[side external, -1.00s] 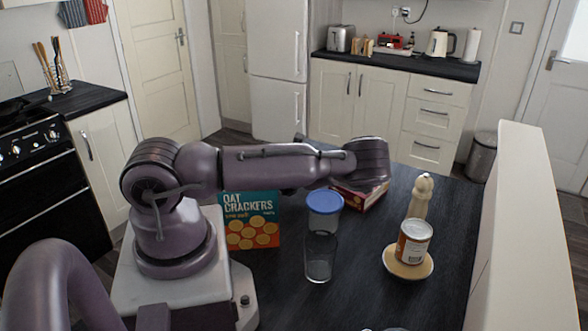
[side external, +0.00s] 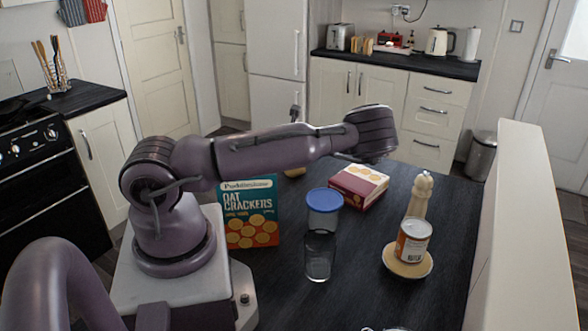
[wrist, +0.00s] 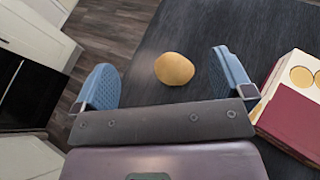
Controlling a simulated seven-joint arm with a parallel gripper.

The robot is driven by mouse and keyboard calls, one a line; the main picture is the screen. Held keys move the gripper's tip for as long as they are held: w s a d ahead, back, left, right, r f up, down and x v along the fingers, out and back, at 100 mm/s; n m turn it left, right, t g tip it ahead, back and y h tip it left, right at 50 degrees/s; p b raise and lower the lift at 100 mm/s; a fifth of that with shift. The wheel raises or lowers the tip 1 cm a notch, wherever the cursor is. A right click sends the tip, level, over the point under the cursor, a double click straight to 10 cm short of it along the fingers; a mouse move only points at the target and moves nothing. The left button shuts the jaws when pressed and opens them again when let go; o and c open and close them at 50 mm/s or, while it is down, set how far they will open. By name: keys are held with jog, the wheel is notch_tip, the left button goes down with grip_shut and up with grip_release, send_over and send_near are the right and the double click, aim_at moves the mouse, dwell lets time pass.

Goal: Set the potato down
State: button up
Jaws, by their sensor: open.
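The potato (wrist: 174,68) is a small tan oval lying on the dark tabletop (wrist: 192,32) in the wrist view. In the side view a sliver of it (side external: 295,172) shows below my forearm, behind the oat crackers box. My gripper (wrist: 163,60) is open, with its two blue-grey fingers wide apart. The potato appears between them in the picture, apart from both and lower down on the table. In the side view my fingers are hidden behind the arm.
A dark red and cream box (side external: 358,186) lies near the potato, by the right finger in the wrist view. The oat crackers box (side external: 250,212), a blue-lidded container (side external: 323,212), a glass (side external: 319,262), a can (side external: 412,241) on a plate and a wooden mill (side external: 420,196) stand nearer.

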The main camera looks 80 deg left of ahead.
jog(key=s+a+n+g, duration=0.1)
jog(key=n, duration=0.1)
jog(key=s+a+f+n, duration=0.1)
jog(key=s+a+n, duration=0.1)
jog(key=s+a+f+n+g+h, duration=0.1)
jog(key=a+n, duration=0.1)
jog(key=shift+s+a+f+g, duration=0.1)
jog(key=shift+s+a+g, duration=0.05)
jog(key=shift+g, duration=0.15)
jog(key=n+h, duration=0.1)
jog(key=n, duration=0.2)
jog(key=a+n+h, duration=0.1)
jog(key=n, duration=0.2)
jog(key=a+n+g+h, duration=0.1)
jog(key=n, duration=0.2)
jog(key=shift+w+a+f, duration=0.15)
jog(key=shift+w+f, duration=0.1)
jog(key=shift+w, duration=0.15)
jog(key=w+d+r+n+h, duration=0.3)
jog(key=w+r+n+h, duration=0.35)
jog(key=n, duration=0.95)
jog(key=f+n, duration=0.1)
jog(key=f, duration=0.3)
jog(key=f+n, duration=0.1)
jog(key=f, duration=0.3)
jog(key=f+n+h, duration=0.1)
jog(key=f+n, duration=0.1)
jog(key=f, duration=0.3)
jog(key=shift+s+a, duration=0.1)
jog(key=shift+s, duration=0.15)
